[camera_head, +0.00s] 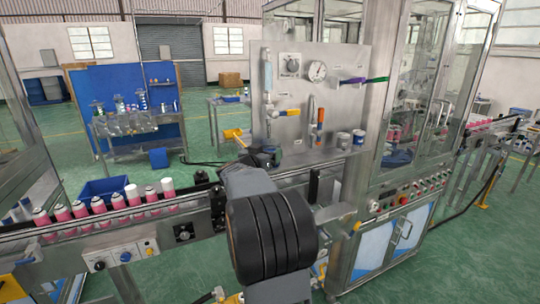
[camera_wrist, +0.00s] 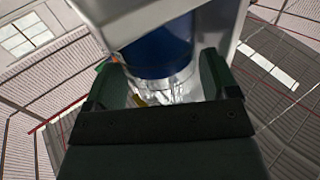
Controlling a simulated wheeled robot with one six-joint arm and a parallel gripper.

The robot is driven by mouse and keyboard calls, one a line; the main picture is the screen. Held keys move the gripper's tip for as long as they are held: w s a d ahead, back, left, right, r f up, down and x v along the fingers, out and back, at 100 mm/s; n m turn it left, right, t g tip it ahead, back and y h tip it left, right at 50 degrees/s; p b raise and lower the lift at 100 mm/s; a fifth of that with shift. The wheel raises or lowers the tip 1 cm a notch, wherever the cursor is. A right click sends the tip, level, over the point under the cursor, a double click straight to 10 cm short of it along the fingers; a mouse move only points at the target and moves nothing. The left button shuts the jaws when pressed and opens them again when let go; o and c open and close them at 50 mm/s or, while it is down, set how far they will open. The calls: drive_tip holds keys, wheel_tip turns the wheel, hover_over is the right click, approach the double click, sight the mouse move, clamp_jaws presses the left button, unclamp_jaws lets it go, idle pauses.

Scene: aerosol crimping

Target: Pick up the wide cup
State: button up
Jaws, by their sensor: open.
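Two small cups stand side by side on the ledge of the steel panel: a left cup (camera_head: 343,140) and a right cup (camera_head: 359,138). I cannot tell surely which is the wide one. My gripper (camera_head: 266,157) is at the ledge, left of both cups, partly hidden by my own arm. In the wrist view my gripper (camera_wrist: 165,90) has its green fingers apart. A dark blue cylinder (camera_wrist: 160,50) with a shiny metal lower rim shows between and beyond the fingers. I cannot tell whether it touches them or which object it is.
The steel panel (camera_head: 305,88) behind the ledge carries a gauge, tubes and an orange-handled tool (camera_head: 320,120). A conveyor with several pink cans (camera_head: 100,206) runs at the left. A glazed machine cabinet (camera_head: 405,100) stands right of the cups. A blue bin (camera_head: 105,188) is behind the conveyor.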

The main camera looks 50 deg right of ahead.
drive_tip(key=shift+d, duration=0.25)
drive_tip(key=shift+c, duration=0.3)
drive_tip(key=c, duration=0.6)
drive_tip(key=shift+r, duration=0.2)
